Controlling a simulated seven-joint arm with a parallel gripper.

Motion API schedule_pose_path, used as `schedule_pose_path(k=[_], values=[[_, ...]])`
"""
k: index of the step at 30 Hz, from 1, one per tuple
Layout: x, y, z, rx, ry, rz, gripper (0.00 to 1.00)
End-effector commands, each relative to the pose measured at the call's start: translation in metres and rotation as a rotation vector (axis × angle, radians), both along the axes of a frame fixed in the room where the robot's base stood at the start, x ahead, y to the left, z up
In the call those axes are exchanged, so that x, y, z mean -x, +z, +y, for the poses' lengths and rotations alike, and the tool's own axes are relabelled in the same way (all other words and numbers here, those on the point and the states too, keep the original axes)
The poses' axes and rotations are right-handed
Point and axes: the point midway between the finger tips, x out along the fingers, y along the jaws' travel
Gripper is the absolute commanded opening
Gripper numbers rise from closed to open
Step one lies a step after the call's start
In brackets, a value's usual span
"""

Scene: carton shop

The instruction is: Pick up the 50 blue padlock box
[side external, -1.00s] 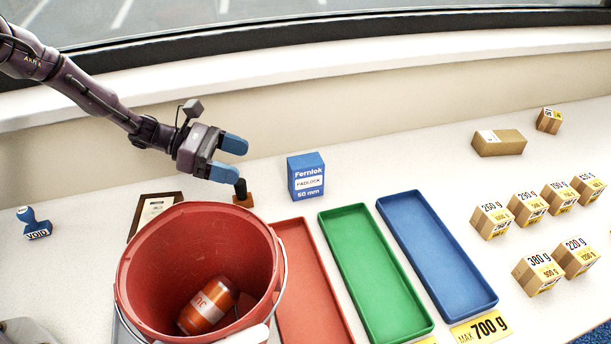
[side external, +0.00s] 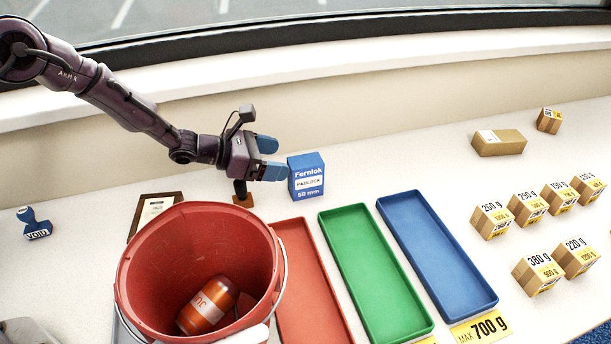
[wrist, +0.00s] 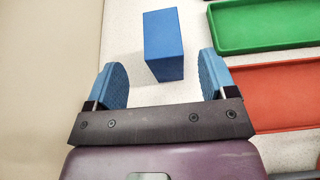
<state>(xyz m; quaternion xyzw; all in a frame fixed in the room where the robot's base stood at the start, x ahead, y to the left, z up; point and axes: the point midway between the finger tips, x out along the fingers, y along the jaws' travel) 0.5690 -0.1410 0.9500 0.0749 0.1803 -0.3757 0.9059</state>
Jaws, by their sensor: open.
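The blue padlock box (side external: 307,178), printed "Fernlok PADLOCK 50 mm", stands upright on the white counter behind the trays. My gripper (side external: 270,158) is open and empty, just left of the box in the side view. In the wrist view, the box (wrist: 163,45) lies ahead of the two blue fingers (wrist: 162,82), roughly centred between their lines. A gap of bare counter shows between the fingertips and most of the box. The box does not appear to be gripped.
A red bucket (side external: 140,262) holding an orange can (side external: 207,305) stands in front of my arm. Red (side external: 308,285), green (side external: 362,262) and blue (side external: 432,250) trays lie right of it. A dark-handled stamp (side external: 242,195) is below my gripper. Several cartons (side external: 528,208) sit far right.

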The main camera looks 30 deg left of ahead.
Motion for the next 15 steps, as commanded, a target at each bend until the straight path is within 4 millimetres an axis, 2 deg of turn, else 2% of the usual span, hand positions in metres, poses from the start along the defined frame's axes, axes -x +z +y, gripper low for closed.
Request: schedule_pose_path(k=[6, 15], values=[[-0.019, -0.012, -0.024, 0.0, -0.002, 0.0, 0.78], [-0.03, -0.018, -0.034, 0.0, -0.001, 0.0, 0.78]])
